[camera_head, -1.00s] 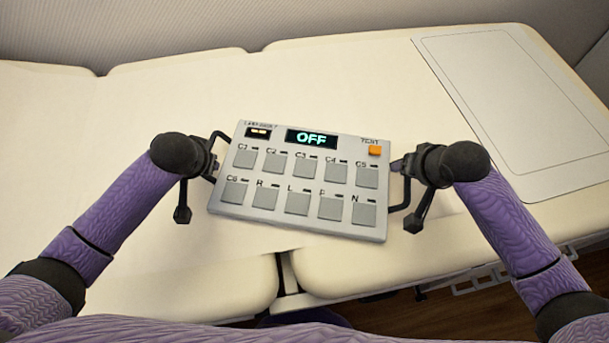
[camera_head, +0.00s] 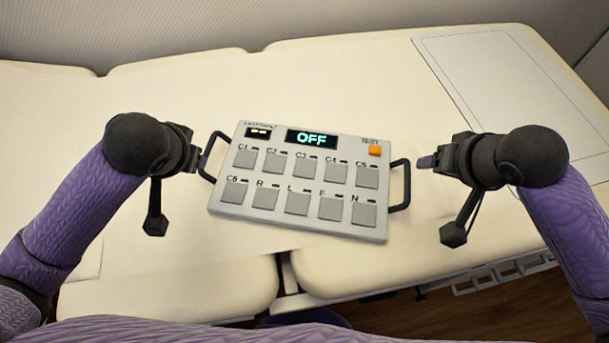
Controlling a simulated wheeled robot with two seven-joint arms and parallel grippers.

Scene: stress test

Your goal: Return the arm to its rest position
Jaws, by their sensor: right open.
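My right gripper (camera_head: 428,162) is open and empty, to the right of the grey control box and apart from its right handle (camera_head: 399,186). My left gripper (camera_head: 199,160) is by the box's left handle (camera_head: 213,157); its fingers are small and seen edge-on, so I cannot tell whether they are open or whether they touch the handle. The control box (camera_head: 290,223) lies flat on the cream padded surface. Its display (camera_head: 311,138) reads OFF, and it has grey buttons and an orange TEST button (camera_head: 375,150).
The cream padded table (camera_head: 330,75) is bare around the box. A flat white outlined panel (camera_head: 520,90) lies at the right. A seam splits the table's front edge, with a rail (camera_head: 500,275) below and dark wooden floor (camera_head: 470,318) in front.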

